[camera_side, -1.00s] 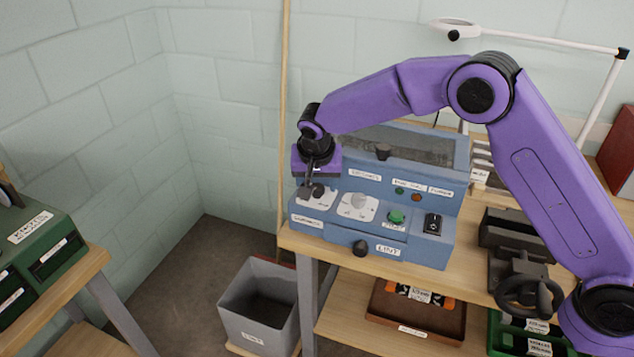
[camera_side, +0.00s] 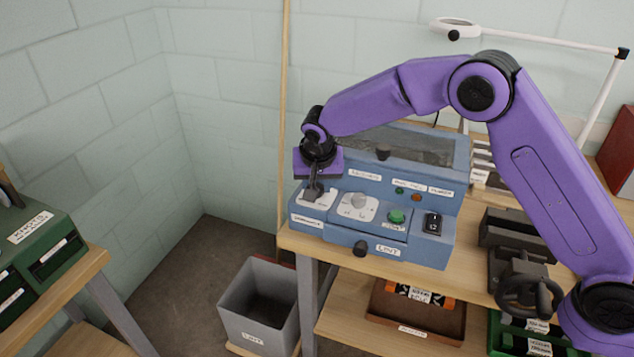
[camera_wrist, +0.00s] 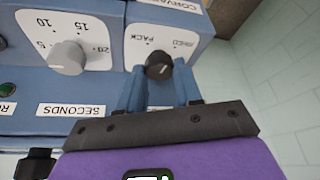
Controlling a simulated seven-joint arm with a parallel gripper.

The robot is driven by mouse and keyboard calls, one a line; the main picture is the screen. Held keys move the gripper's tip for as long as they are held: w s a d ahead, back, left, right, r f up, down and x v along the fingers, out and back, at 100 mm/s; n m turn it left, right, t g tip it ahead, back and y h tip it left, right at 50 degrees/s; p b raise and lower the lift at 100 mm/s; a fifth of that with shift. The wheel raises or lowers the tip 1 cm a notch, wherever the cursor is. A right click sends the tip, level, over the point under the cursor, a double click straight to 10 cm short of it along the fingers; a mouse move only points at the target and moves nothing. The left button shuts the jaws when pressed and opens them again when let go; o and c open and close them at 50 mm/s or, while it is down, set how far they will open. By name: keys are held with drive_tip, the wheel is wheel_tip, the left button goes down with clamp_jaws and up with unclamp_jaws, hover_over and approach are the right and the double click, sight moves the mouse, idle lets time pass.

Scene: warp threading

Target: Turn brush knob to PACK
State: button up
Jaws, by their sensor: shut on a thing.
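The brush knob (camera_wrist: 159,66) is dark with a white pointer line and sits on a white dial plate (camera_wrist: 178,40) with a PACK label and a second label, partly legible. My gripper (camera_wrist: 160,80) is shut on this knob, one finger on each side. In the side view my gripper (camera_side: 314,192) reaches down onto the left end of the blue machine (camera_side: 345,230), and it hides the knob there. In the wrist view the pointer line slants across the knob's lower right; I cannot tell which label it matches.
A grey timer knob (camera_wrist: 67,57) with a numbered dial is beside the brush dial; it also shows in the side view (camera_side: 358,201). A grey bin (camera_side: 258,300) stands below.

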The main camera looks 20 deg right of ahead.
drive_tip(key=n+y, duration=0.1)
drive_tip(key=n, duration=0.3)
drive_tip(key=shift+d+n+y, duration=0.2)
drive_tip(key=shift+n+y, duration=0.1)
drive_tip(key=shift+y, duration=0.1)
drive_tip(key=shift+n+y, duration=0.7)
drive_tip(key=shift+n, duration=1)
drive_tip(key=o, duration=1)
drive_tip(key=shift+o, duration=0.2)
